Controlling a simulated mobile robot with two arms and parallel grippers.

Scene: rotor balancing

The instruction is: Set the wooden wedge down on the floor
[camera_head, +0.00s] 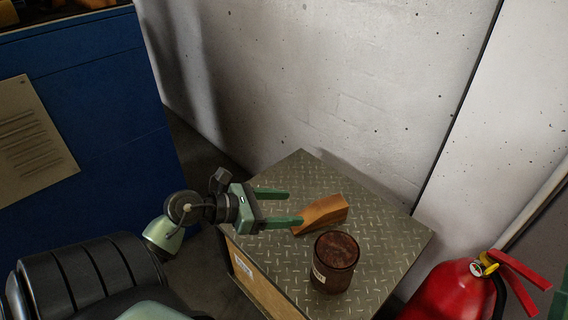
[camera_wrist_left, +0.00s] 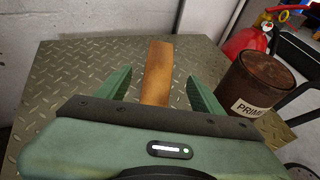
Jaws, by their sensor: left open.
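The wooden wedge (camera_head: 322,212) lies on the metal tread-plate top of a low stand (camera_head: 374,240), next to a rusty brown can. It also shows in the left wrist view (camera_wrist_left: 157,72), lying lengthwise between the fingers. My left gripper (camera_head: 296,207) is open, its green fingers pointing at the wedge. In the left wrist view the open fingers (camera_wrist_left: 160,88) sit on either side of the wedge, with gaps on both sides. In the head view one fingertip overlaps the wedge's near end; I cannot tell whether it touches. My right gripper is not in view. A little dark floor (camera_head: 205,268) shows left of the stand.
The brown can (camera_head: 335,262) stands close to the wedge, right of my fingers in the left wrist view (camera_wrist_left: 245,85). A red fire extinguisher (camera_head: 455,290) is at the right. A blue cabinet (camera_head: 90,110) is at the left. A concrete wall (camera_head: 320,80) is behind the stand.

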